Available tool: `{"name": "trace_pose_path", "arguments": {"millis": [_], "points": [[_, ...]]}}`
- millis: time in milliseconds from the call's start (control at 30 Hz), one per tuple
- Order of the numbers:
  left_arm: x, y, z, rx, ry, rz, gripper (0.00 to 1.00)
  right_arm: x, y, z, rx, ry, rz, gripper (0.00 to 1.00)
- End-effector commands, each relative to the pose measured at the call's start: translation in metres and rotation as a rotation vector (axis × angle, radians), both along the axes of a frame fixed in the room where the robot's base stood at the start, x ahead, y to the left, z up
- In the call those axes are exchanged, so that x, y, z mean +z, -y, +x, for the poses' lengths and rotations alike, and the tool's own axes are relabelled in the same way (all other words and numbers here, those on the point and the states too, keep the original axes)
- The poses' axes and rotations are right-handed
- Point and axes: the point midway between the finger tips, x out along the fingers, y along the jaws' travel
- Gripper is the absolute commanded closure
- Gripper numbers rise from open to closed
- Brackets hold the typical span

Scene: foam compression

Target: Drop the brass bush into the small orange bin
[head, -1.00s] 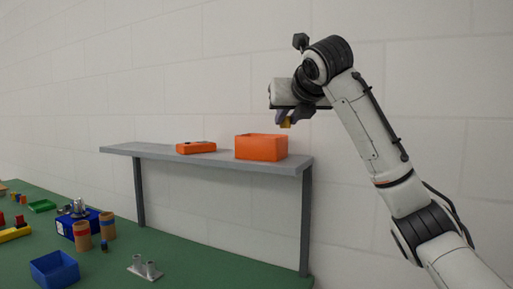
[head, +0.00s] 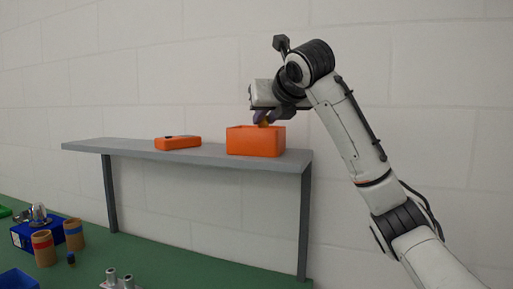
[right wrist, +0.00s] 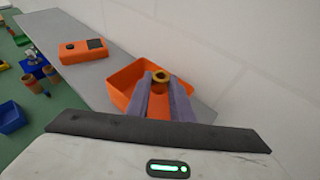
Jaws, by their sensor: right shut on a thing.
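The brass bush (right wrist: 161,76) is a small golden ring, held between the fingertips of my right gripper (right wrist: 160,82), which is shut on it. In the head view my right gripper (head: 265,118) is just over the small orange bin (head: 256,142), and only a bit of the bush shows. The bin stands open-topped near the right end of the grey shelf (head: 215,155). In the right wrist view the bush is over the opening of the bin (right wrist: 122,80). My left gripper is not in view.
An orange device (head: 178,143) with a dark screen and knob lies on the shelf left of the bin. A white wall (head: 220,60) rises close behind. On the green table (head: 160,255) below stand cardboard tubes (head: 43,248) and a blue box (head: 24,238).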

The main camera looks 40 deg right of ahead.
Motion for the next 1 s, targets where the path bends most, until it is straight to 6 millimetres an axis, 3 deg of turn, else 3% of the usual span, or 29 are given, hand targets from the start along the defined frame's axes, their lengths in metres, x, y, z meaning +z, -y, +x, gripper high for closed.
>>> {"name": "trace_pose_path", "arguments": {"millis": [367,400,500,533,833,1000], "points": [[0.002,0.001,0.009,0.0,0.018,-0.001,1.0,-0.005,0.0,0.0,0.001,0.002,0.0,1.0],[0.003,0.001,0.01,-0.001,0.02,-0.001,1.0,-0.005,0.0,0.0,0.001,0.001,0.001,0.76],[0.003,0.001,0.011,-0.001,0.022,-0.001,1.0,-0.005,0.0,0.0,0.0,0.001,0.0,0.6],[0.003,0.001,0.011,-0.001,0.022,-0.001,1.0,-0.005,0.0,0.0,0.0,0.001,0.0,0.58],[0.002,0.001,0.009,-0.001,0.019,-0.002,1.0,-0.005,-0.001,-0.002,0.0,0.0,0.0,0.58],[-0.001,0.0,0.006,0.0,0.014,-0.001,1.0,0.004,-0.01,-0.018,0.002,0.005,-0.002,0.58]]}}
